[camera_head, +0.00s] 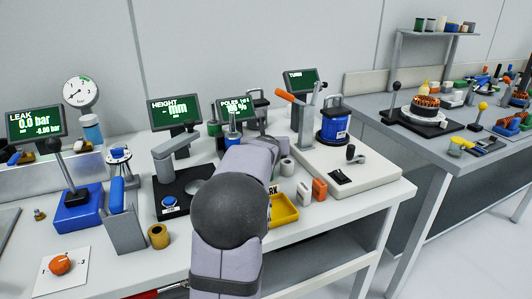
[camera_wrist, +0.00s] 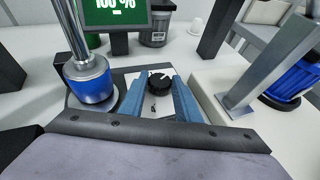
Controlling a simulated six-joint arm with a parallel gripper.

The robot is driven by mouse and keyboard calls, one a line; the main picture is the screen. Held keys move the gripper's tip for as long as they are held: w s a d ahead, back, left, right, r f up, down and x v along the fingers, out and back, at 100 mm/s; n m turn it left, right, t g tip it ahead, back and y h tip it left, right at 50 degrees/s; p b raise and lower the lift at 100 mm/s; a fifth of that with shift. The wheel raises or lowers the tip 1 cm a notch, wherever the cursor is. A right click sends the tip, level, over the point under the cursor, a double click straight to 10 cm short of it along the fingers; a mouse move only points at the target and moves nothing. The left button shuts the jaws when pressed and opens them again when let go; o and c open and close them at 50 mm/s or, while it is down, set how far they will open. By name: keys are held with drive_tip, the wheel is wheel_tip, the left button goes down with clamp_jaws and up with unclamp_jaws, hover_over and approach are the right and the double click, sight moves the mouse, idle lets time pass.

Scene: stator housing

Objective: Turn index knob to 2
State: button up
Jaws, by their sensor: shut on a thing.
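A black round knob (camera_wrist: 159,83) with a white pointer mark sits on a pale plate in the wrist view. My gripper (camera_wrist: 160,90) has its two blue fingers on either side of this knob and is shut on it. A dark mark shows on the plate just in front of the knob, too small to read. The pointer's exact setting cannot be read. In the head view my own arm hides the knob and the fingers. An orange knob (camera_head: 60,264) on a separate white card with number marks is at the lower left of the head view.
A blue-based cylinder with a metal post (camera_wrist: 91,83) stands close left of the fingers. A green-lit screen (camera_wrist: 116,14) stands behind. A yellow tray (camera_head: 284,211) lies right of my arm.

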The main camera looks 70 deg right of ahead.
drive_tip(key=shift+w+r+m+g+h+b, duration=0.1)
drive_tip(key=shift+w+m+g+h+b, duration=0.1)
drive_tip(key=shift+m+g+b, duration=0.25)
drive_tip(key=shift+w+m+g+h+b, duration=0.1)
drive_tip(key=shift+m+g+h+b, duration=0.15)
drive_tip(key=shift+m+g, duration=0.35)
drive_tip(key=shift+s, duration=0.1)
drive_tip(key=o, duration=1)
drive_tip(key=shift+o, duration=0.2)
drive_tip(key=shift+a, duration=0.15)
drive_tip(key=shift+v, duration=3.6)
